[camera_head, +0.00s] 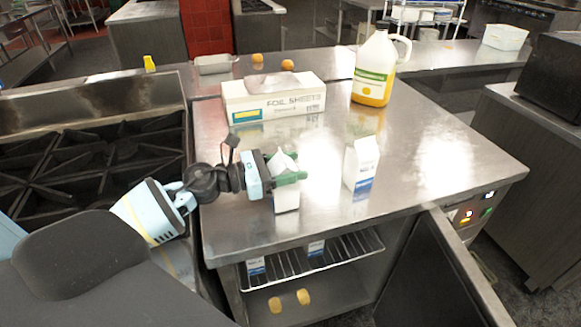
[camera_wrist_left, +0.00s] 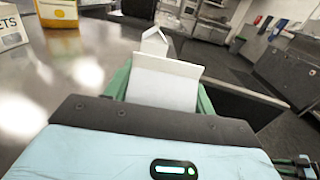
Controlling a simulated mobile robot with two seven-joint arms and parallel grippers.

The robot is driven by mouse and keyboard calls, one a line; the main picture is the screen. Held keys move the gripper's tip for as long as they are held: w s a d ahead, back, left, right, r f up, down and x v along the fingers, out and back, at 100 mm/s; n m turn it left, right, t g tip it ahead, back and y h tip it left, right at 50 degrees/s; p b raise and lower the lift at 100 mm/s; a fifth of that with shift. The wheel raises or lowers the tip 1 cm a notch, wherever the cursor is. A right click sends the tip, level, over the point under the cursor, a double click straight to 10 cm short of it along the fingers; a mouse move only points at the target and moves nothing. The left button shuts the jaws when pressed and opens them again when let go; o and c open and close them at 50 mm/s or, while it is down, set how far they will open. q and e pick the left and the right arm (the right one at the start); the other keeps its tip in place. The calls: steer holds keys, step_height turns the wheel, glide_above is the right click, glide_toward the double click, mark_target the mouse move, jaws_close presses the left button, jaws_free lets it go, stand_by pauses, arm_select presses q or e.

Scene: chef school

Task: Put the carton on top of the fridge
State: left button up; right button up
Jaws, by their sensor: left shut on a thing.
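My left gripper (camera_head: 284,177) is shut on a white carton (camera_head: 287,200), which is upright over the front part of the steel fridge top (camera_head: 240,215). I cannot tell whether its base touches the surface. In the left wrist view the held carton (camera_wrist_left: 165,85) fills the space between the green fingers. A second white carton (camera_head: 361,165) with a blue band stands on the fridge top, to the right of the held one. It also shows behind the held carton in the left wrist view (camera_wrist_left: 155,42). My right gripper is not in view.
The fridge door (camera_head: 440,275) stands open, showing cartons (camera_head: 256,265) on a wire shelf and yellow items (camera_head: 303,297) below. A foil sheets box (camera_head: 275,100) and a jug (camera_head: 375,70) stand at the back. A stove (camera_head: 90,150) is left. The front right of the top is clear.

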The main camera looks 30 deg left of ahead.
arm_select(q)
steer(key=shift+f, duration=0.1)
steer(key=shift+f, duration=0.15)
steer(key=o, duration=1.3)
